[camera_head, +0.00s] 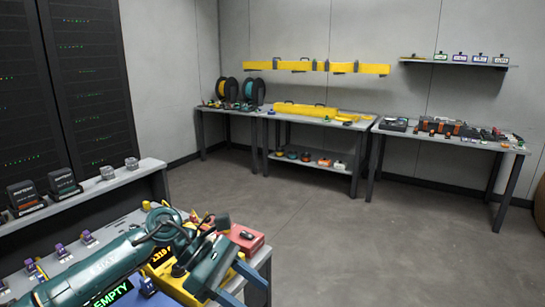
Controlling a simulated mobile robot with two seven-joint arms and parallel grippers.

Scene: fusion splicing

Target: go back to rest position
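My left arm comes in from the lower left as a teal tube and reaches over a workbench. My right gripper is not in view.
The near workbench carries a yellow device (232,276), a red box (246,238) and a sign reading EMPTY (112,295). Dark server racks (88,80) stand at the left. Farther tables (372,122) line the walls. The floor (385,240) between is clear.

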